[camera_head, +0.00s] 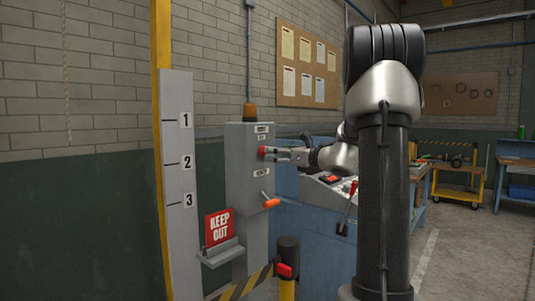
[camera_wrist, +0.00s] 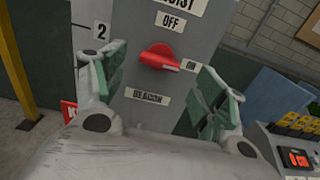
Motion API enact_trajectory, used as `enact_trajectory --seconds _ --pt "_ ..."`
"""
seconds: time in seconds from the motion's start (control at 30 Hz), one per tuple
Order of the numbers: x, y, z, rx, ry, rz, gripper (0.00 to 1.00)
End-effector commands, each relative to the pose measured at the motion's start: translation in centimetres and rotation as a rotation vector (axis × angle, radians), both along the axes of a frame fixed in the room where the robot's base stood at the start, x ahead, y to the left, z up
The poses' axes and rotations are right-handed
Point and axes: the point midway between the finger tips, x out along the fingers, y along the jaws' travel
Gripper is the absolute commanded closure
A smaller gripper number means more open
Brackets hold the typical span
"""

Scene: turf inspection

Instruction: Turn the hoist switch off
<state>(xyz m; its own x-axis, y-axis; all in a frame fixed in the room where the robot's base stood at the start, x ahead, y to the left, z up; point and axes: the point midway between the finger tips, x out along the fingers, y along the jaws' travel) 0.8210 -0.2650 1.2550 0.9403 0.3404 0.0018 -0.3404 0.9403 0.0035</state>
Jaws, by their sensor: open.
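The hoist switch is a red rotary knob (camera_wrist: 158,57) on the front of a grey cabinet (camera_wrist: 212,30). In the wrist view its narrow end points right, toward the ON label (camera_wrist: 190,66). The OFF label (camera_wrist: 171,22) is above it and a partly cut-off HOIST label is at the top edge. The knob also shows in the head view (camera_head: 262,150). My gripper (camera_wrist: 160,62) is open, with one green-padded finger on each side of the knob and none seen touching it. In the head view my gripper (camera_head: 281,153) is just right of the cabinet's upper face.
Below the knob are a BEACON label (camera_wrist: 148,96) and an orange-handled lever (camera_head: 270,203). An orange beacon (camera_head: 250,112) tops the cabinet. A red KEEP OUT sign (camera_head: 218,227) and a striped barrier (camera_head: 243,284) stand in front. A control console (camera_head: 322,190) is right.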

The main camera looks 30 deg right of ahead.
Motion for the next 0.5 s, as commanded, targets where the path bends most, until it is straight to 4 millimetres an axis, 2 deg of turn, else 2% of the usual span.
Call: enact_trajectory --seconds 0.2,0.33,0.5 --pt "3.3 1.3 -0.1 -0.002 0.0 0.003 0.29" --pt "4.2 1.6 0.0 -0.003 0.0 0.002 0.29" --pt "4.5 1.7 0.0 -0.003 0.0 0.001 0.29"
